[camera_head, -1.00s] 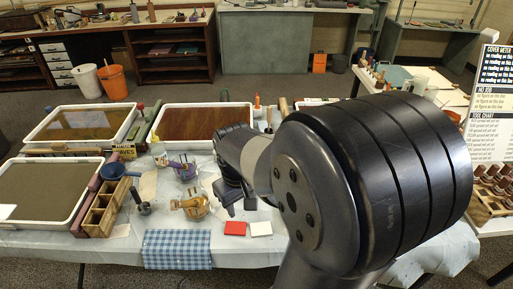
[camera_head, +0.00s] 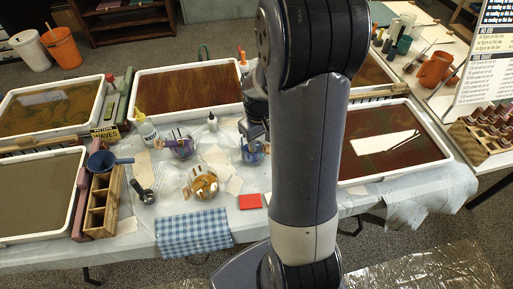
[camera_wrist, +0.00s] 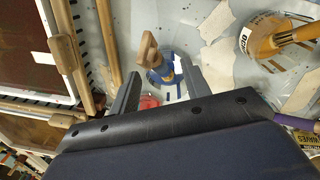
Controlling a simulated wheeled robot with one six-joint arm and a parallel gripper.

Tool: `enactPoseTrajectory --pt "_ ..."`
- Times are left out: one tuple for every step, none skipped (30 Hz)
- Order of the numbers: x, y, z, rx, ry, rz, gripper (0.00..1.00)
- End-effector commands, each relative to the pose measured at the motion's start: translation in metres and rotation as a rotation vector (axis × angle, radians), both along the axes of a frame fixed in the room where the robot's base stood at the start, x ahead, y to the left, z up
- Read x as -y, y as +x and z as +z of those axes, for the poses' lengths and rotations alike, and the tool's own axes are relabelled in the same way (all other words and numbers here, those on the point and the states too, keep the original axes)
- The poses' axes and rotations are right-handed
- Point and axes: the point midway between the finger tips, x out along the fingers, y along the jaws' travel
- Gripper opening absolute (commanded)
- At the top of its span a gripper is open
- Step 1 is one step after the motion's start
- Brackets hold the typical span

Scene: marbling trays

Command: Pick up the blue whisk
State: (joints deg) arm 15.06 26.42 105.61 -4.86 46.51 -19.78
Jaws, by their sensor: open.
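The blue whisk (camera_wrist: 149,52) shows in the wrist view as a pale wooden handle with blue below it. It leans in a clear jar (camera_wrist: 176,60) with blue in it. My gripper (camera_wrist: 160,80) is open, with one finger on each side of the whisk's lower part. I cannot tell whether either finger touches it. In the head view my gripper (camera_head: 254,143) is over the blue jar (camera_head: 262,150), and my arm hides much of the space beside it.
An ochre jar (camera_head: 203,184) and a purple jar (camera_head: 181,147) stand to the left. A dark red tray (camera_head: 448,160) lies to the right, and another tray (camera_head: 136,97) behind. A red card (camera_head: 249,201) and a checked cloth (camera_head: 195,232) lie toward the front edge.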

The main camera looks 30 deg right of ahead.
Motion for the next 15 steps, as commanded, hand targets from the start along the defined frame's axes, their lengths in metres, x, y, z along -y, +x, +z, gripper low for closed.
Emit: enactPoseTrajectory --pt "0.001 -0.001 -0.005 -0.005 0.001 0.000 0.45" --pt "0.002 -0.001 -0.009 -0.006 0.001 0.000 0.45" --pt "0.003 -0.002 -0.014 -0.005 0.001 0.000 0.45" --pt "0.004 -0.002 -0.018 -0.006 0.001 0.000 0.45" --pt "0.005 -0.002 -0.022 -0.005 0.001 0.000 0.45" --pt "0.007 -0.002 -0.027 -0.006 0.001 0.000 0.45" --pt "0.007 -0.002 -0.031 -0.005 0.001 0.000 0.45" --pt "0.007 -0.002 -0.035 -0.005 0.001 0.000 0.45" --pt "0.007 -0.002 -0.039 -0.004 0.001 0.000 0.45" --pt "0.007 -0.002 -0.041 -0.004 0.001 0.000 0.45" --pt "0.008 -0.002 -0.043 -0.004 0.000 0.000 0.45" --pt "0.008 -0.001 -0.045 -0.003 0.001 0.000 0.45" --pt "0.008 -0.001 -0.046 -0.002 0.001 0.000 0.45" --pt "0.008 -0.001 -0.047 -0.002 0.001 0.000 0.45" --pt "0.008 -0.001 -0.048 -0.001 0.001 0.000 0.45"
